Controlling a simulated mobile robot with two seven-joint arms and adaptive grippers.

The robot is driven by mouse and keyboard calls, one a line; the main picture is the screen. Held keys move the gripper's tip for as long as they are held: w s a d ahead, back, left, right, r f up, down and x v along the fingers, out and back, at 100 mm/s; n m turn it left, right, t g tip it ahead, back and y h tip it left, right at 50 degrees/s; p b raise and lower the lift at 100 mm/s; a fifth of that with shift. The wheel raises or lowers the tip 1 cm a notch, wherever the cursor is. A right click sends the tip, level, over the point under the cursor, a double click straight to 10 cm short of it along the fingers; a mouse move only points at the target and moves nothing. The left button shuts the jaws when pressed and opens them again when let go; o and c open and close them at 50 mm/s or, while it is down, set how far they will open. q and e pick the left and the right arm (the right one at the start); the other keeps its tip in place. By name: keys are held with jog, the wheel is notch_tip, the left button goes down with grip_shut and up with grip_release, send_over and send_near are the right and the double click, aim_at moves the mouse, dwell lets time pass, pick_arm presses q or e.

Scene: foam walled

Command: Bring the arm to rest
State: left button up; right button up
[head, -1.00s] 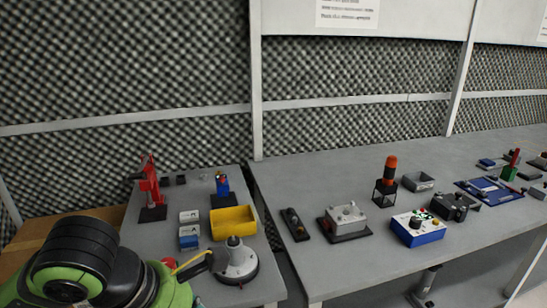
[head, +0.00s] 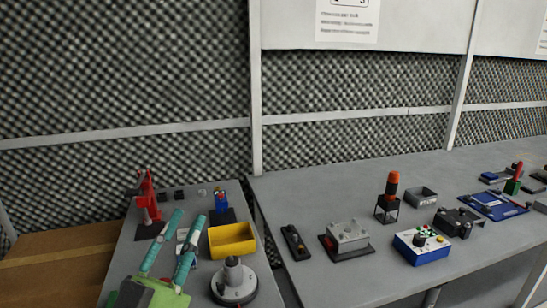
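My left gripper (head: 189,216) reaches in from the bottom left over the left table. It has a green body and two teal fingers, which are spread apart with nothing visibly held between them. The fingers point away from me and partly cover small white and blue boxes (head: 182,236). I cannot tell how high the fingers are above the table. My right gripper is not in view.
A yellow bin (head: 232,240) and a round grey device (head: 233,281) stand right of the fingers. A red stand (head: 147,195) and blue item (head: 221,201) are behind. The right table (head: 300,192) holds a stack light (head: 392,185) and a blue control box (head: 421,248).

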pick_arm(q)
jog(key=a+f+n+g+y, duration=0.3)
jog(key=f, duration=0.5)
jog(key=s+a+f+n+g+y, duration=0.1)
jog(key=a+f+n+g+y, duration=0.15)
jog(key=f, duration=0.65)
jog(key=a+f+n+g+y, duration=0.2)
jog(key=f+n+g+y, duration=0.15)
jog(key=f, duration=0.45)
jog(key=s+f+g+h, duration=0.1)
jog(key=s+f+g, duration=1)
jog(key=s+f, duration=0.65)
notch_tip(320, 180, down, 18)
jog(key=s+p, duration=0.2)
jog(key=s+a+f+g+p, duration=0.1)
jog(key=s+a+f+g, duration=0.1)
jog(key=s+f, duration=1.2)
jog(key=shift+s+m, duration=0.4)
jog(key=shift+s, duration=0.7)
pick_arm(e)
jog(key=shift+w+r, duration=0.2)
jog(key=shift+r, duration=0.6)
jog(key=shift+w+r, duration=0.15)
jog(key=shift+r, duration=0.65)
